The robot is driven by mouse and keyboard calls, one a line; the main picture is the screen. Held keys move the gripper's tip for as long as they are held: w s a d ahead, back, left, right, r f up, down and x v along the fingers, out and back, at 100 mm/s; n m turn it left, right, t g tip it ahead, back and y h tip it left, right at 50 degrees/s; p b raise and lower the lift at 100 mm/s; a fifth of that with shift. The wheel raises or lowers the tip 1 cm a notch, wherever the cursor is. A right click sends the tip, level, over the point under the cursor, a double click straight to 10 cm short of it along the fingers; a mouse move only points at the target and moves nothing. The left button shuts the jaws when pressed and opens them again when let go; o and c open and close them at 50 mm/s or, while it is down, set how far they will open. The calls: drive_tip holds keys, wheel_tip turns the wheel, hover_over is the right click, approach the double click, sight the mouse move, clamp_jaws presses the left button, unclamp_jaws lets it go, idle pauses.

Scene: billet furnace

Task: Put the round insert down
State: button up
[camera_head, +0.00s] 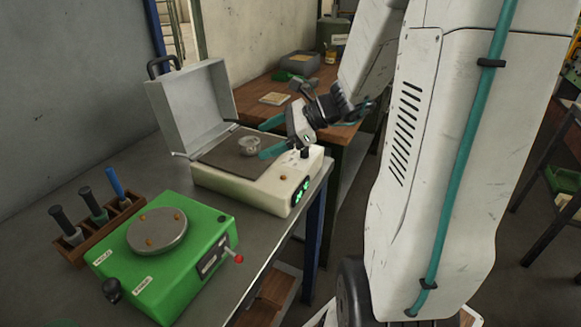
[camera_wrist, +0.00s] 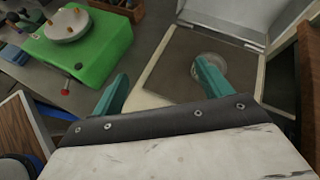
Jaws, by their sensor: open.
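The round insert (camera_head: 249,145) is a small pale metallic ring-like piece. It rests on the brown plate (camera_head: 222,152) of a white box-shaped device (camera_head: 245,187) with a raised lid. My gripper (camera_head: 266,138) is open, its two teal fingers spread at the right side of the insert. In the wrist view the gripper (camera_wrist: 162,70) has the insert (camera_wrist: 211,62) beyond its right fingertip, which hides part of it. The insert is not between the fingers. Whether that fingertip touches it I cannot tell.
A green device (camera_head: 168,250) with a round metal disc stands nearer on the grey bench. A wooden rack (camera_head: 100,228) of handled tools is at its left. The open lid (camera_head: 193,108) rises behind the plate. A wooden table (camera_head: 318,78) with boxes is at the back.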

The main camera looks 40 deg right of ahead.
drive_tip(key=s+a+r+n+g+h, duration=0.25)
drive_tip(key=s+a+n+g, duration=0.35)
drive_tip(key=s+a+n, duration=0.55)
drive_tip(key=s+r+n+g+h, duration=0.1)
drive_tip(key=s+r+n+h, duration=0.1)
drive_tip(key=s+n+h, duration=0.4)
drive_tip(key=s+n, duration=0.4)
drive_tip(key=n, duration=0.2)
drive_tip(key=shift+d, duration=0.35)
drive_tip(key=shift+n+h, duration=0.25)
